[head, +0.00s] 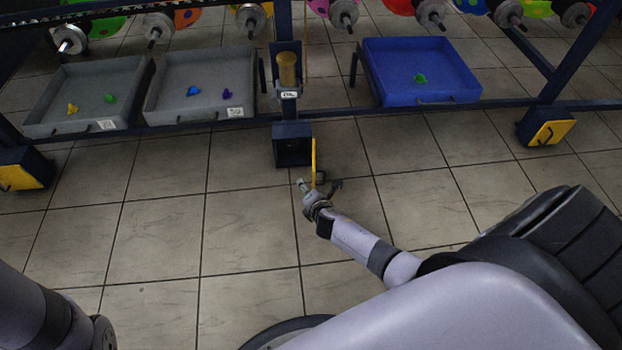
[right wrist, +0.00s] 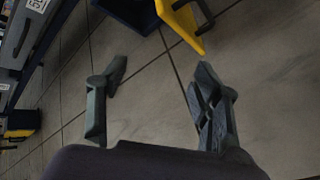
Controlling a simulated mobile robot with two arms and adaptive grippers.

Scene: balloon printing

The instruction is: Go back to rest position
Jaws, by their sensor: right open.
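My right gripper (head: 319,185) is open and empty above the tiled floor, in front of a small dark blue box (head: 291,129). The box's yellow door (head: 313,157) stands open, its edge just beyond my fingers in the head view. In the right wrist view my open fingers (right wrist: 162,70) have only floor between them. The yellow door (right wrist: 181,22) shows past the fingertips there; whether they touch it I cannot tell. Of my left arm, only a part shows at the bottom left of the head view; its gripper is out of view.
A dark blue frame carries two grey trays (head: 152,112) (head: 33,128) and a blue tray (head: 470,98), all holding small balloons. Cylinders with colourful balloons line the top. A brass cylinder (head: 287,70) stands above the box. The floor in front is clear.

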